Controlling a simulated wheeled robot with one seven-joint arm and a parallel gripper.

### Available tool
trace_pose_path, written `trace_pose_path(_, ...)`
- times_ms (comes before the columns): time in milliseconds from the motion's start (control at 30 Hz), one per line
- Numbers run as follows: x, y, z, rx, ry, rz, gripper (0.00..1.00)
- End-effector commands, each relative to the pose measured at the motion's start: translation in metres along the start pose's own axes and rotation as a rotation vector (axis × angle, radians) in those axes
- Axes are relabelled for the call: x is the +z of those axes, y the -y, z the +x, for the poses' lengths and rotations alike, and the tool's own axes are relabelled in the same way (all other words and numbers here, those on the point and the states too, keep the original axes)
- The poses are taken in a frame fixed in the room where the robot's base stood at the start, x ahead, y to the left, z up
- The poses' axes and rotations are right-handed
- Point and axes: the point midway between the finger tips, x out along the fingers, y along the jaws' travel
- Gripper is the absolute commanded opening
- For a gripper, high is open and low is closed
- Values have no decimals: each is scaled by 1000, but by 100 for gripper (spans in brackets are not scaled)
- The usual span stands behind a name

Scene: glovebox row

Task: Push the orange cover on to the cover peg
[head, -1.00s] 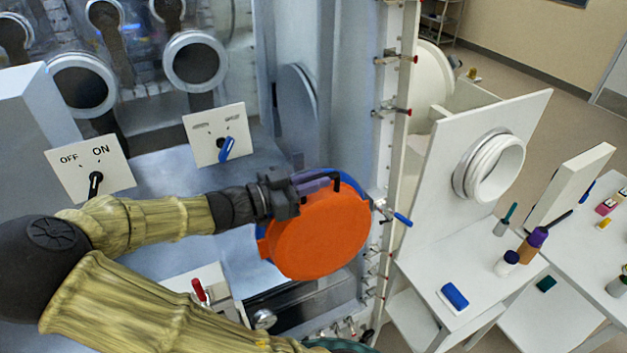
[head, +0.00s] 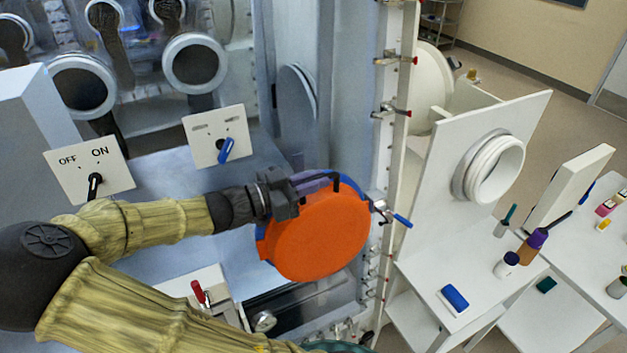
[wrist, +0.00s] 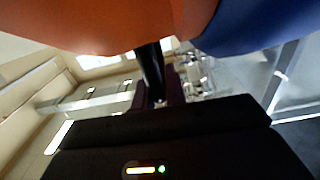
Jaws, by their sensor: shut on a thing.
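The orange cover (head: 318,238) is a round disc in the middle of the head view, held upright with its orange face towards me. A blue round part (head: 355,190) shows behind its top and right edge. My gripper (head: 322,180) is at the cover's upper edge, shut on it by what looks like a dark grip piece. In the wrist view the orange cover (wrist: 90,22) fills the top left and the blue part (wrist: 250,22) the top right. A dark bar (wrist: 151,72) runs between the fingers. I cannot make out the cover peg; the disc may hide it.
An ON/OFF switch panel (head: 90,170) and a blue-knob panel (head: 221,136) stand left of the cover. A blue-handled latch (head: 392,214) sits close to its right on the frame. A red-handled clamp (head: 199,292) is below left. A white bench with bottles (head: 470,270) stands right.

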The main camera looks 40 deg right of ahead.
Motion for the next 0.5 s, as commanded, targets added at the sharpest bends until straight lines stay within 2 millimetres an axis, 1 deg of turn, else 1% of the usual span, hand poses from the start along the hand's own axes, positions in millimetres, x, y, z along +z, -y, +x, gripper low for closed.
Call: trace_pose_path(500, -4, -13, 1, 4, -7, -1, 0)
